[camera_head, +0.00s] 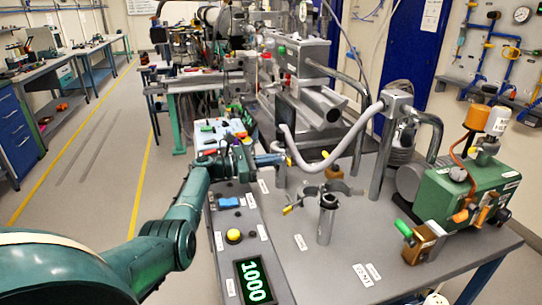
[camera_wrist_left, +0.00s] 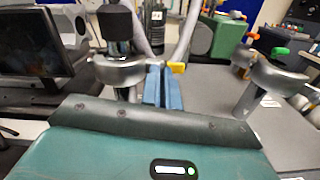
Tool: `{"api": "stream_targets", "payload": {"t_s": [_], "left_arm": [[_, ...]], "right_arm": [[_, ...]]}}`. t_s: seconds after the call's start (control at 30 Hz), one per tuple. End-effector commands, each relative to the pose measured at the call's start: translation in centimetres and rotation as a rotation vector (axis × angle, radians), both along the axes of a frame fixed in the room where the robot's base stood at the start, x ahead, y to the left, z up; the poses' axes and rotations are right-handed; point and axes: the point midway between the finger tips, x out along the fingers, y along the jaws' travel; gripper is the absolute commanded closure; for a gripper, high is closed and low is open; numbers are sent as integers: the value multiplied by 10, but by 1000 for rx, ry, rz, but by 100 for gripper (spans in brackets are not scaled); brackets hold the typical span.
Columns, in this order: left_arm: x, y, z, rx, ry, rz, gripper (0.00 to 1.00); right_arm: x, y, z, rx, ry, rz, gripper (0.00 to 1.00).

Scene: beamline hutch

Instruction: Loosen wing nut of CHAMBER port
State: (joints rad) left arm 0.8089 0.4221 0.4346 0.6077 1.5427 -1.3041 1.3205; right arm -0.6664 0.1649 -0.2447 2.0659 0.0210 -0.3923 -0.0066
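My left gripper (camera_head: 270,160) reaches in from the left over the bench, its blue fingers pointing right. In the left wrist view the blue fingers (camera_wrist_left: 163,88) are close together beside a metal ring clamp (camera_wrist_left: 120,72) on a post. A yellow wing nut (camera_wrist_left: 177,67) is at the fingertips; it also shows in the head view (camera_head: 289,161). I cannot tell whether the fingers grip it. The port labels are too small to read surely. My right gripper is not in view.
A control strip (camera_head: 230,215) with a lit "1000" display (camera_head: 254,281) runs along the bench's left edge. A green pump unit (camera_head: 455,195) stands at right. The grey bench (camera_head: 330,270) is clear in front.

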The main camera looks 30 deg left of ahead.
Motion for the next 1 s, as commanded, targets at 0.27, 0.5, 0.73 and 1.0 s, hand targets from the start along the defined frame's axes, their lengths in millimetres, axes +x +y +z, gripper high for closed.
{"api": "stream_targets", "payload": {"t_s": [0.27, 0.5, 0.73, 1.0], "left_arm": [[1, -1, 2, -58, 48, 0, 100], [2, -1, 1, -67, 55, 0, 100], [2, -1, 2, -67, 54, -1, 100], [1, -1, 1, -66, 54, 1, 76]], "right_arm": [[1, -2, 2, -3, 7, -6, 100], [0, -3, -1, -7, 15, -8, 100], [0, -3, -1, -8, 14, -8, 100], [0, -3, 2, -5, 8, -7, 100]]}}
